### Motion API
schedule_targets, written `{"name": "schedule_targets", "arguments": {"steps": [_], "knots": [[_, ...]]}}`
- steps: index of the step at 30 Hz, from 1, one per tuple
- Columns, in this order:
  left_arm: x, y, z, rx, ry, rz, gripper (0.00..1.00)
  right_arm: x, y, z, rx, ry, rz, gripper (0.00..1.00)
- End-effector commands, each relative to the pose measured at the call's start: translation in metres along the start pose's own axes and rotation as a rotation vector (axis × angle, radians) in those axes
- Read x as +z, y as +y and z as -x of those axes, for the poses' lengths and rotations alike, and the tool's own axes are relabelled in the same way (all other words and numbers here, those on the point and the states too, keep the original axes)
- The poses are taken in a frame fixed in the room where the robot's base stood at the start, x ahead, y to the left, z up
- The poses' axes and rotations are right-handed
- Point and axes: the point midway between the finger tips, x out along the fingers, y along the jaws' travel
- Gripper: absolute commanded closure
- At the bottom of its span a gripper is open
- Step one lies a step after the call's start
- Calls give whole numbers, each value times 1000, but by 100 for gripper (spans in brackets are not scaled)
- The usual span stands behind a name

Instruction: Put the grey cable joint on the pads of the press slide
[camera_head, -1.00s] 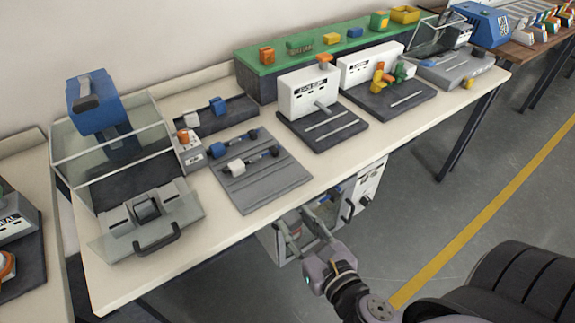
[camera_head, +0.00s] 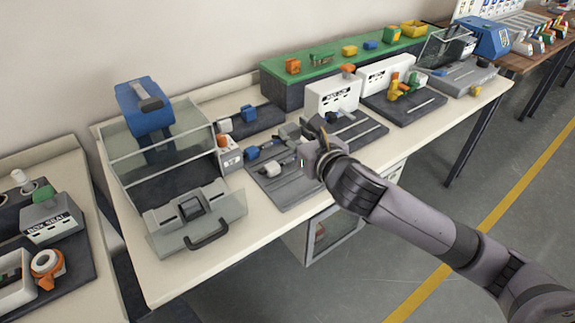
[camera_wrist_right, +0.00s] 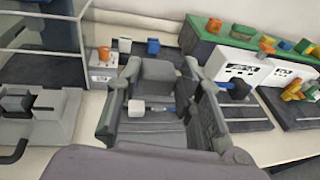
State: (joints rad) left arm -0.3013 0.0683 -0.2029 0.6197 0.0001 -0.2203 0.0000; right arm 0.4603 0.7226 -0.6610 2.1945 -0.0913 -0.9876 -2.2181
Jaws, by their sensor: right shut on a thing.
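The grey cable joint, with a pale end block (camera_head: 271,169), is at the grey tray (camera_head: 290,194). It also shows between the fingers in the wrist view (camera_wrist_right: 136,107), with a blue part at its right. My right gripper (camera_head: 288,138) reaches over the tray from the right and is shut on this joint; the contact is partly hidden. A second joint with a blue end block (camera_head: 252,153) lies just behind it. The press slide (camera_head: 192,212), with a dark handle, stands out front of the blue press (camera_head: 145,105); its pads are hard to make out. My left gripper is not in view.
A clear guard box (camera_head: 185,150) surrounds the press. A small box with an orange button (camera_head: 229,158) stands between press and tray. White test units (camera_head: 332,96) stand right of the tray. The bench's front edge between slide and tray is clear.

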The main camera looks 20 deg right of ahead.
Motion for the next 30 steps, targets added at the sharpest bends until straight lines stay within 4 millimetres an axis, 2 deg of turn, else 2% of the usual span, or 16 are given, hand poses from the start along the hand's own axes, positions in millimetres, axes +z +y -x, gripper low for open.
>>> {"name": "schedule_targets", "arguments": {"steps": [2,5,18,22,27,30], "knots": [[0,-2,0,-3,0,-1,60,6,-2,-3,2,-1,0,100],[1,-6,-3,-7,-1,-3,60,-6,-2,-7,2,5,-2,100],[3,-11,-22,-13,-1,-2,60,-119,0,-28,2,5,-4,100],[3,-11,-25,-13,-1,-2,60,-138,0,-32,2,2,-2,100],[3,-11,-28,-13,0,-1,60,-150,0,-35,2,0,-2,100],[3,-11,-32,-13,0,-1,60,-167,0,-38,2,4,-4,100]]}}
